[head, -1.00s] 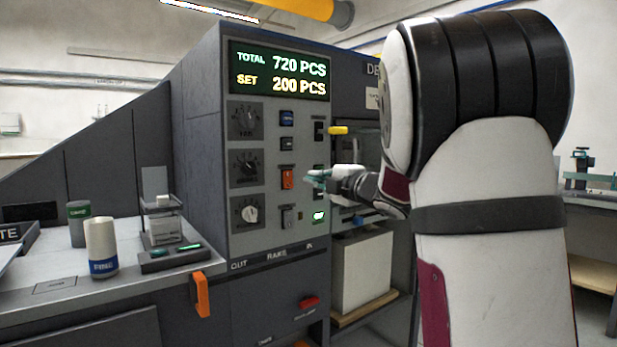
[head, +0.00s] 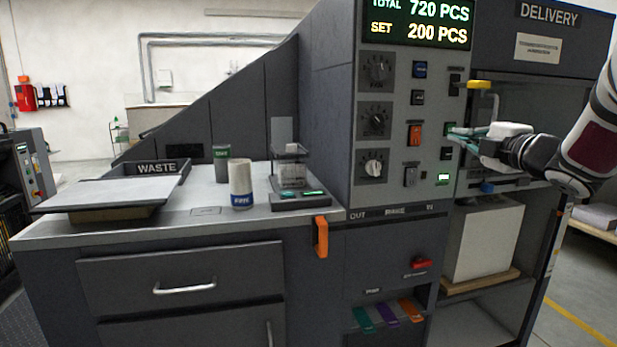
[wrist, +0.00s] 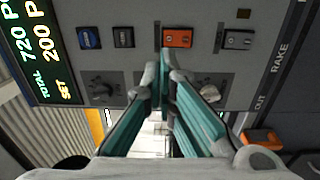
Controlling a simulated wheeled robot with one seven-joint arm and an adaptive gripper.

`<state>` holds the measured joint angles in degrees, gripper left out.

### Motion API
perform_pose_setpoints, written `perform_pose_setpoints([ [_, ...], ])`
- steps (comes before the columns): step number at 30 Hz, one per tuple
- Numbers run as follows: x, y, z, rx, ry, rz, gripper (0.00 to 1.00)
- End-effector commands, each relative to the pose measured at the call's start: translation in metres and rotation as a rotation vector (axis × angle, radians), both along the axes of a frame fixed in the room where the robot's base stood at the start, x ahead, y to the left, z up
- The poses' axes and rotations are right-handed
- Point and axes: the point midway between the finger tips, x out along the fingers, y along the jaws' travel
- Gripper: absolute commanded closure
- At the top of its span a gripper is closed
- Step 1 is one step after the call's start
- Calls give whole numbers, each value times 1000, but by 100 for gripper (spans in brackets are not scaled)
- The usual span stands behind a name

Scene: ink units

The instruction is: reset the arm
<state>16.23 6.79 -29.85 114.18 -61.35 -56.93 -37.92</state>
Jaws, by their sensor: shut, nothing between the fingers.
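My gripper (head: 462,132) is in front of the right part of the control panel (head: 396,189) in the head view, with my arm coming in from the right. In the wrist view its teal-padded fingers (wrist: 163,85) are closed together at the tips and hold nothing. The tips overlap the panel just below the orange rocker switch (wrist: 178,38). I cannot tell whether they touch the panel. The display (head: 418,22) reads TOTAL 720 PCS and SET 200 PCS.
The worktop left of the panel holds a WASTE tray (head: 183,167), a white cup (head: 240,184) with a blue band, a green-labelled can (head: 221,163) and a small scale-like device (head: 300,197). An orange handle (head: 321,237) sticks out at the worktop's right edge. A paper stack (head: 484,240) sits under DELIVERY.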

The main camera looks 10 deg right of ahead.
Motion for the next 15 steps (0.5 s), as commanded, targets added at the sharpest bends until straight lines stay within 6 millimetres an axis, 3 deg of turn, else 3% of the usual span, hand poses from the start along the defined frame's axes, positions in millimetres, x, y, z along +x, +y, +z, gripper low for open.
perform_pose_setpoints([
  [8,-17,2,3,234,50,-203,100],
  [11,-34,8,-7,391,103,-317,100],
  [15,-68,29,-35,613,207,-462,100],
])
